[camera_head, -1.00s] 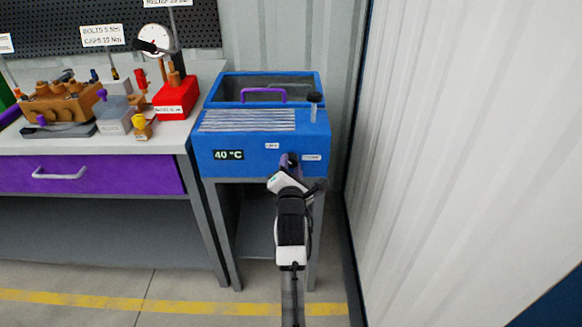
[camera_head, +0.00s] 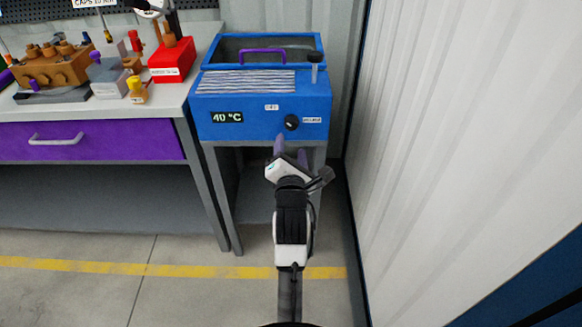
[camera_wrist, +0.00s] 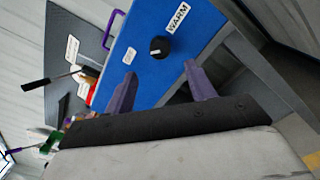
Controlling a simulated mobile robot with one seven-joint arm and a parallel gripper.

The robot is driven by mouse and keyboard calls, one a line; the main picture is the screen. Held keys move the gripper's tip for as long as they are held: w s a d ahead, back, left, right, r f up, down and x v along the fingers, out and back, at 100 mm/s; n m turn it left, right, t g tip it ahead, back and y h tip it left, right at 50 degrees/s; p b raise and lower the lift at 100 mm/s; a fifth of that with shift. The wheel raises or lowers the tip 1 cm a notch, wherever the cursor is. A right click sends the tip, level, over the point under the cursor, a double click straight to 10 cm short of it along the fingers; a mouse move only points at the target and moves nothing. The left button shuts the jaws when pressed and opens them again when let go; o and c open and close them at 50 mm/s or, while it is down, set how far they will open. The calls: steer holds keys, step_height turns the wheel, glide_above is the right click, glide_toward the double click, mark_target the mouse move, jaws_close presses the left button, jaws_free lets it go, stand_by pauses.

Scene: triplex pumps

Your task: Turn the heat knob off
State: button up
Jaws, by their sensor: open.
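The heat knob (camera_head: 291,122) is a round black dial on the blue front of the heater box (camera_head: 262,105). The knob also shows in the wrist view (camera_wrist: 159,47), with a pale pointer mark across it and a WARM label (camera_wrist: 178,17) at one side. A display (camera_head: 227,117) on the box reads 40 °C. My gripper (camera_head: 290,150) is just below and in front of the knob, empty, with its purple fingers apart. In the wrist view my fingers (camera_wrist: 158,82) are open, with the knob beyond their tips and not touched.
A workbench with a purple drawer (camera_head: 90,141) stands to the left, with a red stand (camera_head: 172,60) and pump parts on top. A white corrugated wall (camera_head: 450,140) closes off the right side. A purple handle (camera_head: 262,56) is on the box top. Floor in front is clear.

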steer(key=s, duration=0.5)
steer(key=shift+s+b, duration=0.3)
steer(key=shift+b, duration=0.05)
